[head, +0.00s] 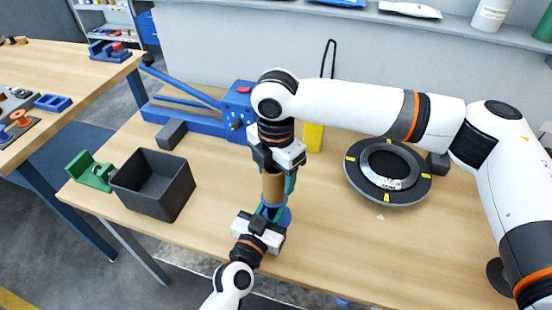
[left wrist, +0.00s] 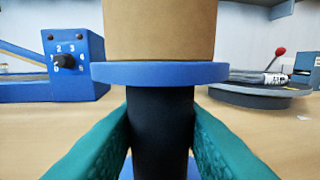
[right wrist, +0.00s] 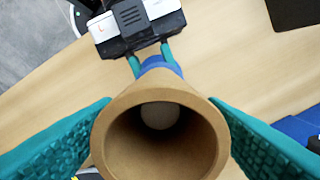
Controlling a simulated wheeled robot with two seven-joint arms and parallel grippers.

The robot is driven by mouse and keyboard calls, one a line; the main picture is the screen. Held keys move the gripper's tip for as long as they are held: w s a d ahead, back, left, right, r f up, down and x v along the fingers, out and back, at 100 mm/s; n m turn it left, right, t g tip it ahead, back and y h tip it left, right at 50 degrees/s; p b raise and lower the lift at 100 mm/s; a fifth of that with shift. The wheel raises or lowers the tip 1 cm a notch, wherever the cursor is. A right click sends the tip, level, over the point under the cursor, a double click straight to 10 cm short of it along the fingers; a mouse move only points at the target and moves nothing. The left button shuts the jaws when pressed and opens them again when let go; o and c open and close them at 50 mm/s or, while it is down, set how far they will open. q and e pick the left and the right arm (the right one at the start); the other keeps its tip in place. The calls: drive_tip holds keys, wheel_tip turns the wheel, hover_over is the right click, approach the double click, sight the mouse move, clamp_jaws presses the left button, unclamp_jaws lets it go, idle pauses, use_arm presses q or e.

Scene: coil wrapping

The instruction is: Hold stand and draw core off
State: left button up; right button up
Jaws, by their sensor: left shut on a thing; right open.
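The core, a brown cardboard tube (head: 272,188), stands upright over the stand. In the left wrist view its lower end (left wrist: 160,28) rests on the stand's blue flange (left wrist: 160,73), above a black post (left wrist: 160,140). My left gripper (head: 268,211) is shut on the post below the flange. My right gripper (head: 277,172) is open and points down from above, its teal fingers on either side of the core. In the right wrist view I look into the core's open top (right wrist: 160,92); a pale round post end (right wrist: 160,115) shows inside.
A dark open bin (head: 154,184) and a green fixture (head: 90,171) stand at left. A blue lever machine (head: 200,123) is behind. A black ring with yellow marks (head: 362,184) lies at right. Bare table lies between the stand and the ring.

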drive_tip(key=shift+f, duration=0.25)
drive_tip(key=c, duration=1.2)
drive_tip(key=shift+r, duration=4.6)
use_arm(q)
drive_tip(key=o, duration=1.2)
drive_tip(key=shift+s+a, duration=0.1)
